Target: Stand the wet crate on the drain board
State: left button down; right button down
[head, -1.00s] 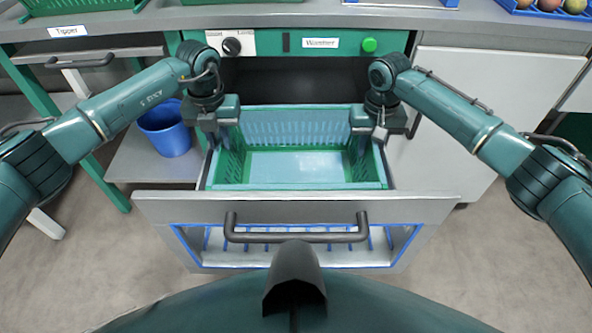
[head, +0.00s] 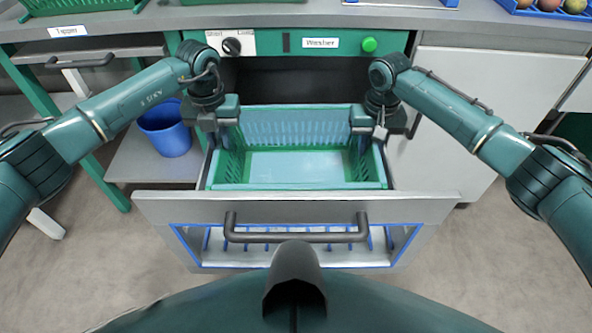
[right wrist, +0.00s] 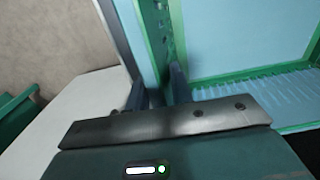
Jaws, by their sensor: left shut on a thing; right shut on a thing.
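The green crate (head: 295,170) sits in the pulled-out washer drawer (head: 295,208), with a pale blue, wet-looking sheen on its floor and far wall. My left gripper (head: 228,122) is shut on the crate's left side wall near the far corner. My right gripper (head: 370,130) is shut on the right side wall near its far corner. In the right wrist view the fingers (right wrist: 160,90) straddle the crate's side wall (right wrist: 155,40). The crate looks level. A rack with blue bars (head: 300,240) shows below the drawer; I cannot tell whether it is the drain board.
A blue bucket (head: 166,128) stands on a grey shelf left of the drawer. The washer panel (head: 310,43) and the grey counter (head: 250,16) lie behind. Green crates (head: 75,5) and a blue tray of fruit (head: 550,8) stand on the counter. The drawer handle (head: 296,236) faces me.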

dwell(0.3)
jog(key=c, duration=1.1)
grip_release()
jog(key=shift+c, duration=0.2)
pick_arm(q)
jog(key=shift+r, duration=0.1)
pick_arm(e)
jog(key=shift+r, duration=0.15)
pick_arm(q)
notch_tip(320, 180, up, 4)
jog(key=p, duration=0.3)
jog(key=shift+p, duration=0.4)
pick_arm(e)
notch_tip(320, 180, up, 12)
